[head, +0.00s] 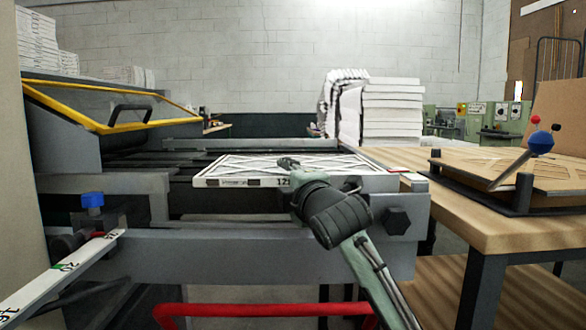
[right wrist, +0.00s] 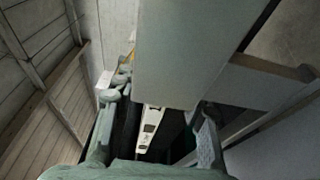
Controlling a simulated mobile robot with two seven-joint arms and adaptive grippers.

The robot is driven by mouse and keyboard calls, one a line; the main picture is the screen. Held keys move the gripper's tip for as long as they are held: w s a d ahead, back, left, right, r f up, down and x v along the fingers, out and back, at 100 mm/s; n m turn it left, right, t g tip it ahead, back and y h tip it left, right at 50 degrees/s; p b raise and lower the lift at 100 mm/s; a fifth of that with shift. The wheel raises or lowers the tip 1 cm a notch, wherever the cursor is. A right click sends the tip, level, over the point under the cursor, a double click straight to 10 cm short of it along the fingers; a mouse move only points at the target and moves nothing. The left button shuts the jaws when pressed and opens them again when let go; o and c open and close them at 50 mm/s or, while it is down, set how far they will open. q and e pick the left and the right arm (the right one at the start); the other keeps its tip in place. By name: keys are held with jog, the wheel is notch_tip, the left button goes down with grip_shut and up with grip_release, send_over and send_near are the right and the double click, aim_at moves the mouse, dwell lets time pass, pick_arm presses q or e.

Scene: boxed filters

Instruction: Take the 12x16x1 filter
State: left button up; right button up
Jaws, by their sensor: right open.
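A flat white-framed filter (head: 238,181) lies on the conveyor of the grey machine. Its front edge carries printed labels, and a "12" shows before my gripper hides the rest. My right gripper (head: 312,174) is at the filter's front right part, with its fingers open. In the right wrist view, the filter's white edge (right wrist: 151,126) shows between the two spread fingers of my right gripper (right wrist: 158,108). I cannot tell whether either finger touches it. My left gripper is not in view.
The grey machine rail (head: 240,258) runs in front, with a red bar (head: 260,310) below. A yellow-framed guard (head: 100,128) stands at the left. A wooden table (head: 480,215) with a lever device is at the right. Stacked white filters (head: 392,110) stand behind.

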grip_shut()
dwell(0.3)
